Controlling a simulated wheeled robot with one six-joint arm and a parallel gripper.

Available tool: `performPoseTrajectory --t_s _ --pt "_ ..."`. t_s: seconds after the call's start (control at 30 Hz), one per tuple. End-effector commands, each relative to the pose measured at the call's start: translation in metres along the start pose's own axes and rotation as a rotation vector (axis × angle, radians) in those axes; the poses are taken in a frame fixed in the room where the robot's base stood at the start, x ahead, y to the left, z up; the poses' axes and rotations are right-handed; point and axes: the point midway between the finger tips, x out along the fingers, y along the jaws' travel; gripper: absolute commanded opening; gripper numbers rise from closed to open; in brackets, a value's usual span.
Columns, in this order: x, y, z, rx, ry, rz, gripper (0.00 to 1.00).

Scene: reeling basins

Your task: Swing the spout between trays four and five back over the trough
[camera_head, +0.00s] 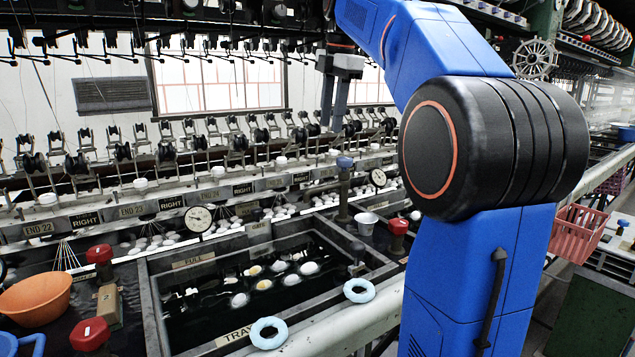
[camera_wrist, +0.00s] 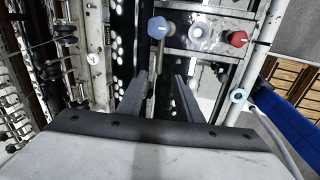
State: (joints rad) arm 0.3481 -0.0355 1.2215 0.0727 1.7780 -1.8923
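A blue-knobbed tap post (camera_head: 344,190) stands at the back right corner of the water tray (camera_head: 154,315), beside the trough. Its blue knob also shows in the wrist view (camera_wrist: 157,27), with a grey rod running from it towards my fingers. I cannot tell clearly which way its spout points. The tray's number is not readable. The trough (camera_head: 120,248) runs behind the tray and holds white cocoons. My gripper (camera_head: 334,122) points down above and behind the blue knob. In the wrist view its two fingers (camera_wrist: 161,98) are apart with nothing gripped.
Red knobs (camera_head: 398,228) (camera_head: 98,255) stand beside the tray. A white cup (camera_head: 367,222) is near the right one. Pale blue rings (camera_head: 359,290) (camera_head: 268,333) lie on the front rim. Dials (camera_head: 199,218) and reeling fittings line the back. An orange bowl (camera_head: 35,298) sits left.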

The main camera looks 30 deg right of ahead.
Motion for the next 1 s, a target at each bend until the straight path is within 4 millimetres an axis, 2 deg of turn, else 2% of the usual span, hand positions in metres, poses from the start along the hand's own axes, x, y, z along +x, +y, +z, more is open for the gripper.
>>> performPoseTrajectory --t_s 0.13,0.27,1.0 --pt "0.003 -0.001 0.0 -0.041 0.0 0.006 0.33" --pt "0.014 -0.001 -0.001 -0.042 0.0 0.005 0.33" --pt "0.141 -0.001 -0.001 -0.04 0.0 0.003 0.33"
